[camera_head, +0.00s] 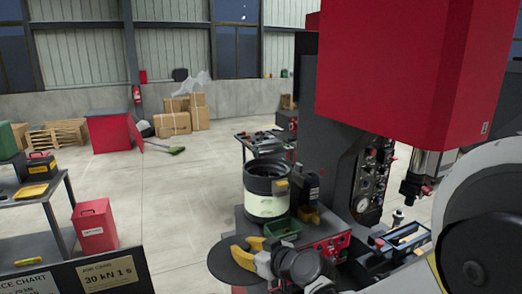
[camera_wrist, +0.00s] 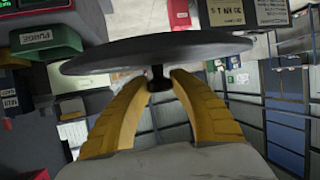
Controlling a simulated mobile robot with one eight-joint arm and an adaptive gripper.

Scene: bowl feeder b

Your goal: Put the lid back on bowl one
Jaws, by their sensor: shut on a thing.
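A dark round lid (camera_head: 226,262) is in my gripper, left of the machine's front in the head view. In the wrist view the lid (camera_wrist: 155,50) spans above the fingers. My gripper (camera_wrist: 160,84) has yellow fingers shut on the lid's small dark knob (camera_wrist: 159,74); the gripper also shows in the head view (camera_head: 250,254). A bowl feeder (camera_head: 265,204) with a white body and black rim stands behind the gripper, its top open and dark. The lid is apart from it, nearer the camera and lower in the picture. I cannot read any number on the bowl.
A green tray (camera_head: 283,228) sits in front of the bowl, beside a red control box (camera_head: 326,246). A large red machine head (camera_head: 400,70) overhangs at the right. A dark trolley (camera_head: 262,142) stands behind the bowl. Open floor (camera_head: 185,215) lies to the left.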

